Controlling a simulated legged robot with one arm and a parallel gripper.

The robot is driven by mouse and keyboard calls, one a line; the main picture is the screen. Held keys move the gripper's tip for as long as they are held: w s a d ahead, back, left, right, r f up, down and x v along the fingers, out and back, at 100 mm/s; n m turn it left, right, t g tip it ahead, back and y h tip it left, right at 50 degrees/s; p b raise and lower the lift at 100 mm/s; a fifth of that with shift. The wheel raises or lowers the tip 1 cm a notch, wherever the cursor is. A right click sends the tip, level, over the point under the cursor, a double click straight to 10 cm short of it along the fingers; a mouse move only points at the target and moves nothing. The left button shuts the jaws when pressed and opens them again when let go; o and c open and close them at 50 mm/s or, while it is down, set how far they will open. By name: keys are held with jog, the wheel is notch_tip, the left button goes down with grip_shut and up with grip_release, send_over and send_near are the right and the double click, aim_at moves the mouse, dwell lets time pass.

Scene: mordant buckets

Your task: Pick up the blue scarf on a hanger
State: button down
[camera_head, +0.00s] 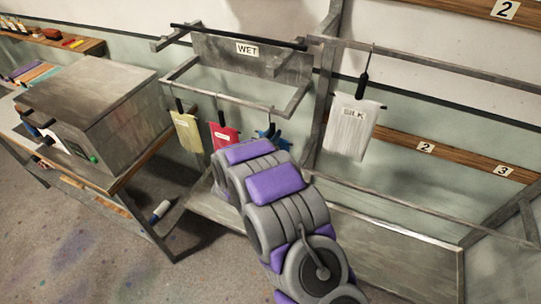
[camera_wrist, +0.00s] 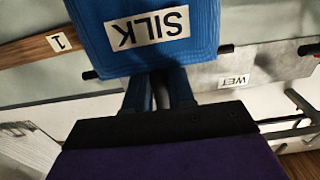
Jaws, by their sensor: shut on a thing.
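The blue scarf (camera_wrist: 190,28) fills the top middle of the wrist view, with an upside-down SILK label on it. My gripper (camera_wrist: 160,88) is shut, its blue fingers around a dark upright part of the hanger (camera_wrist: 161,82) by the scarf's edge. My arm hides the scarf's body there. The hook appears to be at the front bar of the WET rack; I cannot tell whether it touches.
A yellow scarf (camera_head: 188,133) and a red scarf (camera_head: 224,136) hang left of my gripper on the WET rack (camera_head: 232,100). A white SILK scarf (camera_head: 352,128) hangs to the right. A metal box (camera_head: 95,105) stands on the left table. Open floor lies at front left.

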jog(key=shift+d+f, duration=0.1)
jog(key=shift+f, duration=0.1)
jog(key=shift+r, duration=0.4)
jog(key=r, duration=0.1)
jog(key=r+p, duration=0.1)
jog(key=r, duration=0.1)
jog(key=shift+a, duration=0.35)
jog(key=p+v, duration=0.2)
jog(key=v, duration=1.5)
jog(key=shift+s+d, duration=0.15)
jog(key=shift+s, duration=0.15)
